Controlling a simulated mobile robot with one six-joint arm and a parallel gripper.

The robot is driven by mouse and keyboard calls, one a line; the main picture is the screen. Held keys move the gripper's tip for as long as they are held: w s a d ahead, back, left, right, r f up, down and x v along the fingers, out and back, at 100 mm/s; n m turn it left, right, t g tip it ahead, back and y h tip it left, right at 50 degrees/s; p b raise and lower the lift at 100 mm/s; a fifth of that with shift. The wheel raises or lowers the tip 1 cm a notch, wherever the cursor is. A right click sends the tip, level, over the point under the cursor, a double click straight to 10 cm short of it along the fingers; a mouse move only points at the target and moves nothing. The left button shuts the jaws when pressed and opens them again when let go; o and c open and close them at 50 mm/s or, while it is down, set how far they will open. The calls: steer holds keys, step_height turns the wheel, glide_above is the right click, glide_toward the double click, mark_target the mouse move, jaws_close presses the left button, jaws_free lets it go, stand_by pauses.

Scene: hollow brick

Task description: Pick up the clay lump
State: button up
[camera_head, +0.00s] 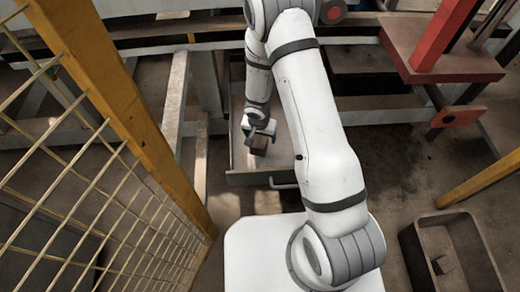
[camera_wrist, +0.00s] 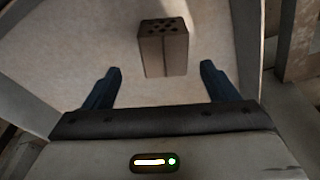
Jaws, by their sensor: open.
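My gripper (camera_head: 262,130) reaches down into an open drawer (camera_head: 236,179). In the wrist view my gripper (camera_wrist: 161,68) has its two dark blue fingers spread apart with nothing held. A small brown brick with holes in its top (camera_wrist: 163,50) stands on the drawer floor just ahead of and between the fingertips, apart from both. The brick also shows in the head view (camera_head: 259,145), partly hidden by my gripper.
The drawer walls (camera_wrist: 245,45) stand close on both sides of my gripper. The drawer's handle (camera_head: 283,185) faces the front. A dark open bin (camera_head: 413,262) sits on the floor at right. A yellow post and mesh fence (camera_head: 130,105) stand at left; a red-posted machine (camera_head: 440,65) stands at right.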

mark_target(259, 142)
steer(key=f+b, duration=0.1)
steer(key=f, duration=0.1)
steer(key=f+b, duration=0.1)
steer(key=f, duration=0.2)
steer(key=w+f+b, duration=0.1)
steer(key=f, duration=0.2)
steer(key=shift+a+b, duration=0.15)
steer(key=shift+b, duration=0.2)
steer(key=shift+r, duration=0.1)
steer(key=shift+c, duration=0.2)
steer(key=c, duration=1.1)
